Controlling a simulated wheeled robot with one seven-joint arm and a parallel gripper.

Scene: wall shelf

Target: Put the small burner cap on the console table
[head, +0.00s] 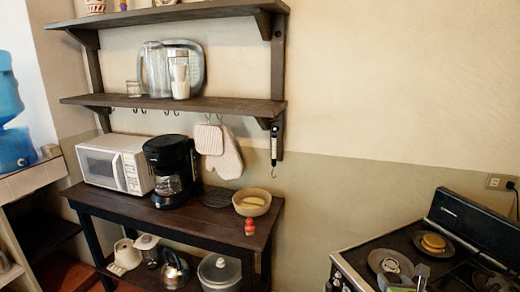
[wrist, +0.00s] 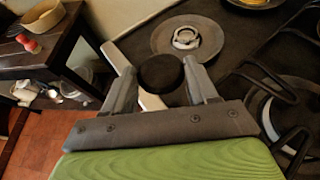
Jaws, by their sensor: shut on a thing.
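The small burner cap (wrist: 160,73) is a dark round disc. In the wrist view it sits between the two grey fingers of my gripper (wrist: 163,85), which is shut on it. In the head view my gripper (head: 405,279) shows at the bottom edge, in front of the stove, and the cap cannot be made out there. The console table (head: 185,222) is dark wood and stands against the wall at the left, well away from my gripper. It also shows at the upper left of the wrist view (wrist: 62,45).
The tabletop holds a microwave (head: 116,163), a coffee maker (head: 171,170), a bowl (head: 252,202) and a small red item (head: 250,227). Bare wood shows along its front.

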